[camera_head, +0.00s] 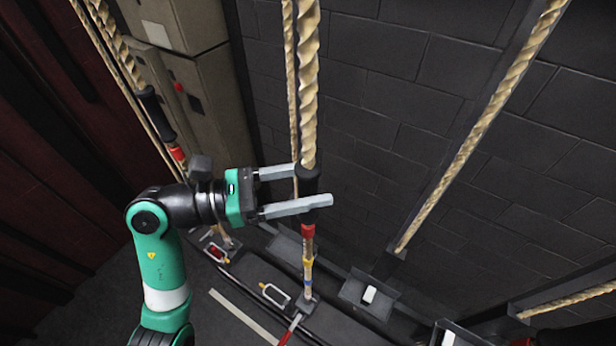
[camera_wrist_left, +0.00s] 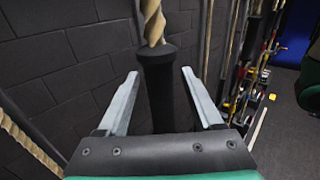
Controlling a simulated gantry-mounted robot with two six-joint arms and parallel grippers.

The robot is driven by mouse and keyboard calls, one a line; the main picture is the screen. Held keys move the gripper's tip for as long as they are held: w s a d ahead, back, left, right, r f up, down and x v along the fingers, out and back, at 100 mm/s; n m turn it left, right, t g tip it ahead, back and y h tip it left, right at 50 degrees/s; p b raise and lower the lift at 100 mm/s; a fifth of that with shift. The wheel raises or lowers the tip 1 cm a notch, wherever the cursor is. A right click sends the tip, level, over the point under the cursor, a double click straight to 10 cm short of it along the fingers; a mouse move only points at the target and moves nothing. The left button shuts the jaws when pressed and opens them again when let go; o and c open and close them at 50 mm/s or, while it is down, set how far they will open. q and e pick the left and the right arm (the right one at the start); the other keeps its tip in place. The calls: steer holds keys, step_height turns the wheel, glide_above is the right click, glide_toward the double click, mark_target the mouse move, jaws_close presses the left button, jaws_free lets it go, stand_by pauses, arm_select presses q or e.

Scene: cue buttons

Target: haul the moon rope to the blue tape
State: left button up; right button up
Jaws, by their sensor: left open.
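A twisted tan rope (camera_head: 308,90) hangs in the middle of the head view with a black grip sleeve (camera_head: 308,182) on it. Below the sleeve are a red band (camera_head: 308,231) and, lower, small yellow and blue bands (camera_head: 308,264). My left gripper (camera_head: 314,185) is open, with its fingers reaching to either side of the sleeve. In the left wrist view the black sleeve (camera_wrist_left: 160,95) stands between the spread fingers, with a gap to each. No moon mark is readable, so I cannot tell which rope is the moon rope. My right gripper is out of view.
A thinner rope (camera_head: 291,70) runs close behind the middle rope. Another rope (camera_head: 480,130) slants at the right, and one with a black sleeve (camera_head: 158,113) hangs at the left. A rail (camera_head: 340,325) with locks runs below. A dark block wall (camera_head: 400,110) stands behind.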

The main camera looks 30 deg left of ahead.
arm_select(q)
jaws_close()
stand_by(0.3)
stand_by(1.1)
